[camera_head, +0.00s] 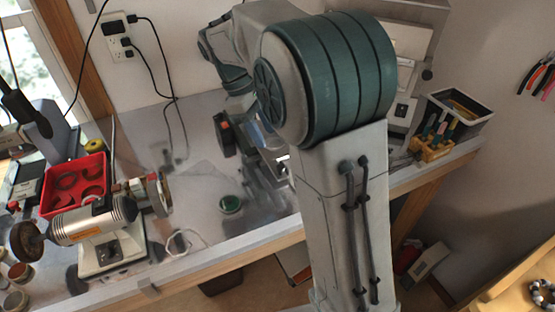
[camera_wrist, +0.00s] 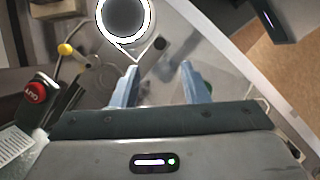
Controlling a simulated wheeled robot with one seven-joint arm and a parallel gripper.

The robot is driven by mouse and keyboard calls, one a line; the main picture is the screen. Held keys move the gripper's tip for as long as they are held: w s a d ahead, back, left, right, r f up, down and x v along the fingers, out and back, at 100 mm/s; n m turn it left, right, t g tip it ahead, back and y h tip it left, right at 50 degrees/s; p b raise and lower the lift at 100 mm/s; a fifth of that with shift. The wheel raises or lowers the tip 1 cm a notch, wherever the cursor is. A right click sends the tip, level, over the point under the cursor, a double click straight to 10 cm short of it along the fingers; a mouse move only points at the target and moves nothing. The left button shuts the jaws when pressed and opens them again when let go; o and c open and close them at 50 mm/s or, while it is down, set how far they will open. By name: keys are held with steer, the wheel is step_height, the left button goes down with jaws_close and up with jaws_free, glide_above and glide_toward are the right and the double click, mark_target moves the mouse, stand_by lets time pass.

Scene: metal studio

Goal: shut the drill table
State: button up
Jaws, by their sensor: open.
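My gripper (camera_wrist: 160,66) is open in the wrist view, its two blue-grey fingers apart and nothing seen between them. A dark grey disc with a bright white rim (camera_wrist: 147,20) lies just beyond the left fingertip; I cannot tell whether it is part of the drill table. Left of the fingers are a dark switch box with a red button (camera_wrist: 36,92) and a yellow knob (camera_wrist: 65,49), apparently on the drill. In the head view a dark box with a red top (camera_head: 225,132) shows beside my arm, which hides most of the drill and my gripper.
The grey workbench (camera_head: 185,130) carries a bench grinder (camera_head: 95,220) and a red tray (camera_head: 75,185) at left. A yellow tool holder (camera_head: 432,150) and a grey bin (camera_head: 470,120) stand at right.

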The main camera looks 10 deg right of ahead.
mark_target(280, 166)
steer(key=x, duration=0.9)
steer(key=shift+f, duration=0.3)
